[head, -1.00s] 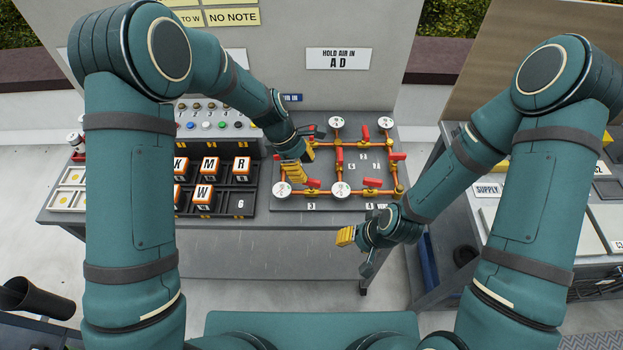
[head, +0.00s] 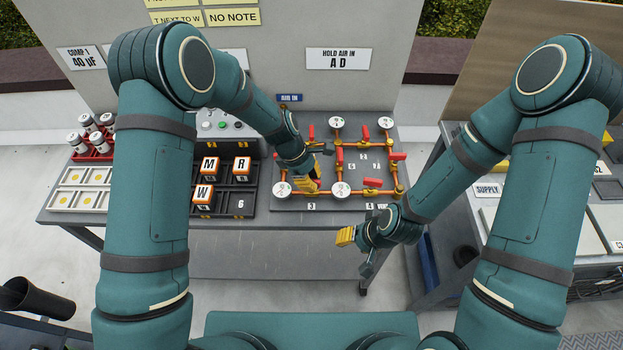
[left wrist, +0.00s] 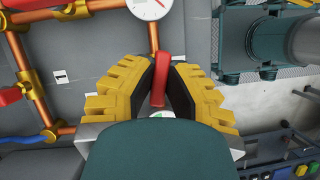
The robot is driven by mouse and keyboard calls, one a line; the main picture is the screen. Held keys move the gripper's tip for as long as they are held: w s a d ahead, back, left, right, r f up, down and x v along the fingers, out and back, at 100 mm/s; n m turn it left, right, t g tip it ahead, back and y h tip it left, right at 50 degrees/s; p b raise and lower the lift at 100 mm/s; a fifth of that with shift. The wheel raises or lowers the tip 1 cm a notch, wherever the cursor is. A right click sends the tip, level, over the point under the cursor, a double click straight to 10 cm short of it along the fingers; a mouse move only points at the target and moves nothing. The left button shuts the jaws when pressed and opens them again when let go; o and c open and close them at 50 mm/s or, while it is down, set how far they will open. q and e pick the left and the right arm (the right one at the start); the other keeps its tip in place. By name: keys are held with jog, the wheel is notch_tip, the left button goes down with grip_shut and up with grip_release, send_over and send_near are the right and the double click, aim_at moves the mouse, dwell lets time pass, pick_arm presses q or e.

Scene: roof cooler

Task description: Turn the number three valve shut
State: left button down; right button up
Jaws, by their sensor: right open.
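The pipe board (head: 330,207) holds orange pipes, white gauges and red valve handles. The number 3 label (head: 311,205) is at its lower left. My left gripper (head: 313,180) is over the lower pipe just above that label, between two gauges. In the left wrist view its yellow fingers (left wrist: 160,85) stand on both sides of a red handle (left wrist: 162,72), which lies in line with its pipe. The fingers are very close to the handle; I cannot tell whether they press on it. My right gripper (head: 355,245) is open and empty in front of the table.
Other red handles (head: 372,182) stand close by on the board. Left of it is a black rack (head: 222,208) with lettered blocks. A side table with a supply sign (head: 489,189) is at the right.

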pick_arm(q)
jog(key=shift+m, duration=0.3)
jog(key=m+g, duration=0.1)
jog(key=m, duration=0.1)
jog(key=shift+f+m+b, duration=0.1)
jog(key=shift+m+b, duration=0.2)
jog(key=shift+b, duration=0.05)
jog(key=m+g+y, duration=0.1)
jog(key=m, duration=0.2)
jog(key=shift+m+b, duration=0.3)
jog(key=shift+b, duration=0.1)
jog(key=m+g+y+b, duration=0.1)
jog(key=m, duration=0.2)
jog(key=shift+m, duration=0.3)
jog(key=shift+m+g+y+b, duration=0.35)
jog(key=shift+m+y, duration=0.55)
jog(key=shift+m, duration=1)
jog(key=c, duration=1)
grip_release()
